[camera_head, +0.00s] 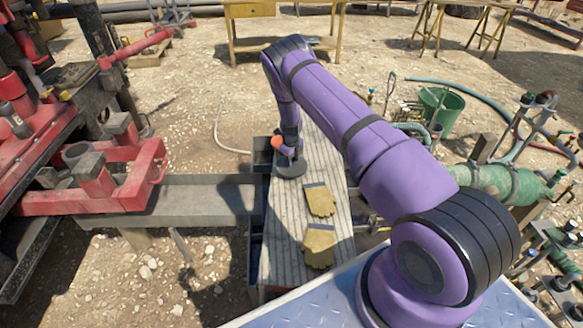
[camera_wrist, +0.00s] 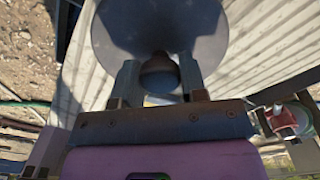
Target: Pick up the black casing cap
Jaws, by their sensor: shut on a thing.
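The black casing cap (camera_head: 289,166) is a dark round disc with a raised knob, at the far part of the plank walkway in the head view. In the wrist view the cap (camera_wrist: 160,25) fills the upper middle. My gripper (camera_wrist: 159,75) is shut on the cap's knob, with one finger on each side of it. In the head view my gripper (camera_head: 288,150) comes down onto the cap from above. I cannot tell whether the cap touches the planks.
Two yellow gloves (camera_head: 320,200) (camera_head: 319,246) lie on the planks (camera_head: 287,235), nearer than the cap. A grey metal trough (camera_head: 205,195) joins from the left, beside red machinery (camera_head: 95,170). A green bucket (camera_head: 440,106) and green pump (camera_head: 500,182) stand at right.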

